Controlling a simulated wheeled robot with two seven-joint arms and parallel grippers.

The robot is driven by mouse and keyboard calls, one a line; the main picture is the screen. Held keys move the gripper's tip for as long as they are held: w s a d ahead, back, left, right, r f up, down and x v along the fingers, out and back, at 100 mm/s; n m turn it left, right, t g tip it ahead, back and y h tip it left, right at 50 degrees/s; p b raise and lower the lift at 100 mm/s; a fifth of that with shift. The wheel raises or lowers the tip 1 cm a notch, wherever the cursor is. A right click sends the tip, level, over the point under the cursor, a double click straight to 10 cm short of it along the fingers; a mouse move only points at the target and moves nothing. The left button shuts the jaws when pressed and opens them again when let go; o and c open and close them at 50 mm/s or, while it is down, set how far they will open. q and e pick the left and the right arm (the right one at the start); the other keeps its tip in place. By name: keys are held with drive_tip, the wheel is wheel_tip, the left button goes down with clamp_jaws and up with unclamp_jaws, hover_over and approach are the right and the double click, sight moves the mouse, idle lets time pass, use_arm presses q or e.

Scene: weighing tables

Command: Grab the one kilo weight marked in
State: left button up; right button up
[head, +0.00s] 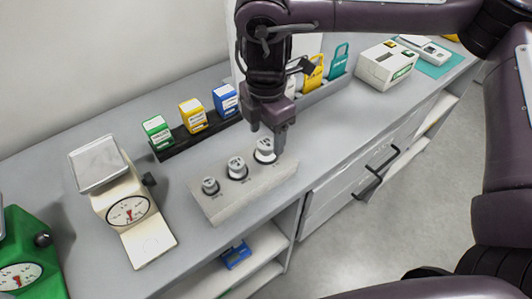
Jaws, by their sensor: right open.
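Three grey metal weights stand in a row on a pale block. The small one (210,186) is at the left, the middle-sized one (237,169) is in the centre and the largest (265,152) is at the right. Each has markings on it, too small to read for certain. My right gripper (268,138) points down at the largest weight, its open fingers close around or beside its top; I cannot tell whether they touch it. The fingers partly hide this weight. My left gripper is not in view.
The pale block (222,207) sits near the counter's front edge. A cream scale (129,208) and a green scale (22,270) stand left. Behind the block, a dark rack (168,150) holds green, yellow and blue boxes. A white box (384,66) stands further right.

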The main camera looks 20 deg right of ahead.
sight(266, 143)
wheel_tip(266, 143, down, 2)
drive_tip(key=shift+w+f, duration=0.1)
drive_tip(key=shift+f, duration=0.4)
drive_tip(key=c, duration=0.3)
clamp_jaws()
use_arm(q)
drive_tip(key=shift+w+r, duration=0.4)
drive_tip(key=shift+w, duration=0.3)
use_arm(e)
drive_tip(key=shift+r, duration=0.15)
